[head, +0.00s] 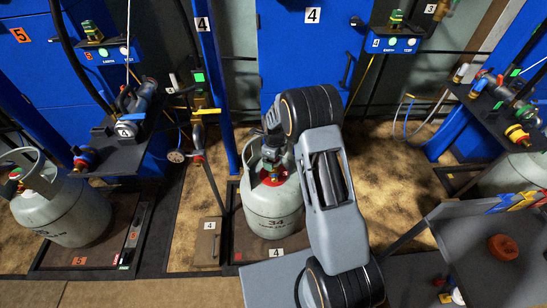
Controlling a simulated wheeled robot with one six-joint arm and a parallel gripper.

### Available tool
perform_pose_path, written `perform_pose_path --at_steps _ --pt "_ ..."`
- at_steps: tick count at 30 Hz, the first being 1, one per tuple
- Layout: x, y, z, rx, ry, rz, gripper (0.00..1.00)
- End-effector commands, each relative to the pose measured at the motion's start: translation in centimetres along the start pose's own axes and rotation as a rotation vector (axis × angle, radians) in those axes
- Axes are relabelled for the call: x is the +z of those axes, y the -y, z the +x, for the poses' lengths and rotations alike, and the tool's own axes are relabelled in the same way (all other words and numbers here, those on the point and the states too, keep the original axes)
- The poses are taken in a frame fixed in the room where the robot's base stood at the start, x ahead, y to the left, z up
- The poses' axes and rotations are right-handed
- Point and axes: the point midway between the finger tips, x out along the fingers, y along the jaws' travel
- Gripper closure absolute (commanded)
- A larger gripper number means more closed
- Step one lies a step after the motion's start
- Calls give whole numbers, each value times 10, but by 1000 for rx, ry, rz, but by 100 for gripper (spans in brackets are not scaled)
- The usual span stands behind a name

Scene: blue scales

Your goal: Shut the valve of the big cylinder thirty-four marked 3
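A big light-grey cylinder (272,212) with "34" on its front stands upright on a dark scale plate marked 4, near the middle of the head view. I see no 3 on it. Its top has a grey collar, and the valve (272,178) inside shows red and green parts. My arm reaches over it from the lower right. My gripper (273,148) points down at the top of the collar, close above the valve. The wrist partly hides it, so I cannot tell whether the fingers are open or touch the valve.
Another grey cylinder (65,212) stands at left on a plate marked 5, and a third (515,175) is partly in view at right. A dark shelf (122,150) with a tool is left of the collar. A grey tray (505,275) holds a red-brown round thing at lower right.

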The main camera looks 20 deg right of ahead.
Motion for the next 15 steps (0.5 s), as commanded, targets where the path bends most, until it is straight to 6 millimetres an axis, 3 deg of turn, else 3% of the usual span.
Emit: perform_pose_path --at_steps 7,15 --pt "0 0 -16 -2 1 0 8" --pt "0 1 -71 -3 2 0 8"
